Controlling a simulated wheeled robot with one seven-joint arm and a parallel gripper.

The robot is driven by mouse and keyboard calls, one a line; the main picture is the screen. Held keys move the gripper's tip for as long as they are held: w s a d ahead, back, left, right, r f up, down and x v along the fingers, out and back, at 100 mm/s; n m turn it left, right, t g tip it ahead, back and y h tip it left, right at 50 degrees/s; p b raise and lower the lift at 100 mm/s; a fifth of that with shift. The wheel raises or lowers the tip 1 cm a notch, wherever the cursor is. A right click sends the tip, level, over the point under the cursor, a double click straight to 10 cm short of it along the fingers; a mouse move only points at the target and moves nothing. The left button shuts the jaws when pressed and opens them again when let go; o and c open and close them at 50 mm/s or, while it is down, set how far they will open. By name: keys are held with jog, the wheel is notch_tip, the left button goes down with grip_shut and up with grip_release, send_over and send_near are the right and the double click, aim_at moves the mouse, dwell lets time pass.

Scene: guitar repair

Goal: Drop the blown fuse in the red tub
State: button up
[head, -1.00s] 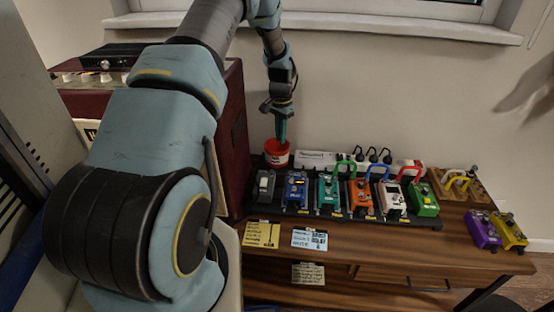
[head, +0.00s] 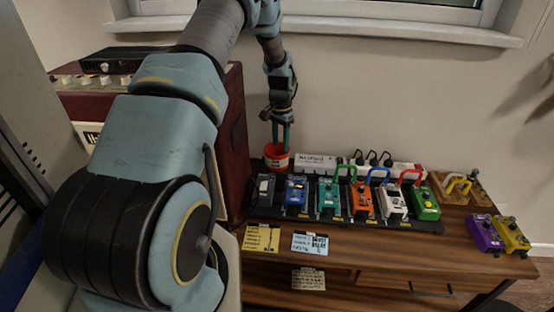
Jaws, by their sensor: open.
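The red tub (head: 277,161) stands on the wooden bench at the back left, beside the dark red amplifier cabinet. It has a pale label on its front. My gripper (head: 281,146) points down into the tub's mouth, with its two teal fingers apart and their tips at or just below the rim. I see no fuse between the fingers. The inside of the tub is hidden by its front wall, so I cannot tell whether the blown fuse lies in it.
A black pedalboard (head: 340,219) with several coloured pedals lies just right of the tub. A white power strip (head: 405,168) runs behind it. The dark red cabinet (head: 232,135) stands close on the left. A purple pedal (head: 484,231) and a yellow pedal (head: 511,236) sit at the right end.

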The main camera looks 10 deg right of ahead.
notch_tip(320, 180, up, 11)
jog(key=b, duration=0.1)
jog(key=shift+b, duration=0.3)
jog(key=shift+f, duration=0.15)
